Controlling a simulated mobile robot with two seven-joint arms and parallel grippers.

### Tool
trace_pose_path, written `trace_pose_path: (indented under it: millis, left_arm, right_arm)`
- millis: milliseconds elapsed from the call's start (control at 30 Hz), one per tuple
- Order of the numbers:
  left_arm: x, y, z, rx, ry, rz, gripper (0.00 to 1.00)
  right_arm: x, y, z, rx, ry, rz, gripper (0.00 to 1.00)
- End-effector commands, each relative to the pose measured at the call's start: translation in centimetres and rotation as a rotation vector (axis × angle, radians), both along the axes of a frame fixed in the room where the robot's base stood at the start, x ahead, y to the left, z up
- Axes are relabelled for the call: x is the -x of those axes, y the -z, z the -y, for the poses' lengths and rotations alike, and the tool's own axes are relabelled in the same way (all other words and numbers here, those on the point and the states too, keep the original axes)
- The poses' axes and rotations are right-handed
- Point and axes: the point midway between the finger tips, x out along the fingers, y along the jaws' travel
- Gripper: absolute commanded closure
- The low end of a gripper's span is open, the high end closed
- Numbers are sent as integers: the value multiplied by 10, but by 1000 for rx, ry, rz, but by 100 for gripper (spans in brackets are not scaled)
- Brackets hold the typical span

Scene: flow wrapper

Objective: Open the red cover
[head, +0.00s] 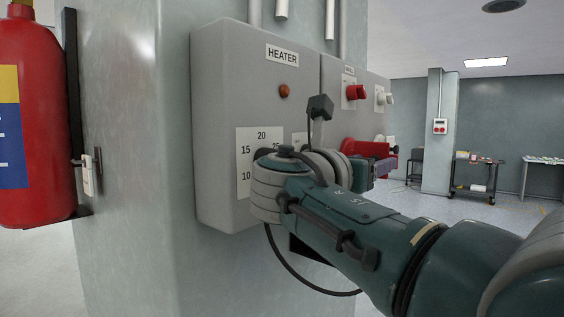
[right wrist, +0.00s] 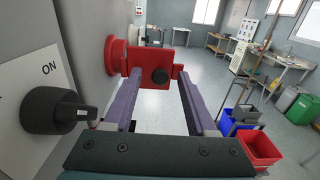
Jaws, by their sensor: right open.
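The red cover (right wrist: 145,62) sits on a round red mount on the grey panel in the right wrist view. My left gripper is not in view.
A black rotary switch (right wrist: 54,110) marked ON is on the panel left of my gripper. The HEATER box (head: 225,80) has a red lamp; red (head: 356,92) and white (head: 384,97) knobs are farther along. A fire extinguisher (head: 30,115) hangs at left.

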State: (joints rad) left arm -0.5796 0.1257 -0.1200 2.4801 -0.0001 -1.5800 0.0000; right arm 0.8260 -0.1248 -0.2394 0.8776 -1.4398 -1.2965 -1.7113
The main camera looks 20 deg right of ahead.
Motion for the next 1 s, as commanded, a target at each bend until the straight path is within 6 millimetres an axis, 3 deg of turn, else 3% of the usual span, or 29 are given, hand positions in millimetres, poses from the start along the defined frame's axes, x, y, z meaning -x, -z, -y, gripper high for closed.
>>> trace_pose_path:
  millis: [500, 867, 1000]
  left_arm:
    - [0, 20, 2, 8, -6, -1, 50]
    - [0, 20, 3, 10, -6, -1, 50]
    - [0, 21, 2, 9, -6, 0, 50]
  right_arm:
    - [45, 3, -76, -3, -2, -1, 43]
    - [50, 1, -83, -1, -1, -2, 43]
    - [53, 11, -79, -41, 1, 8, 57]
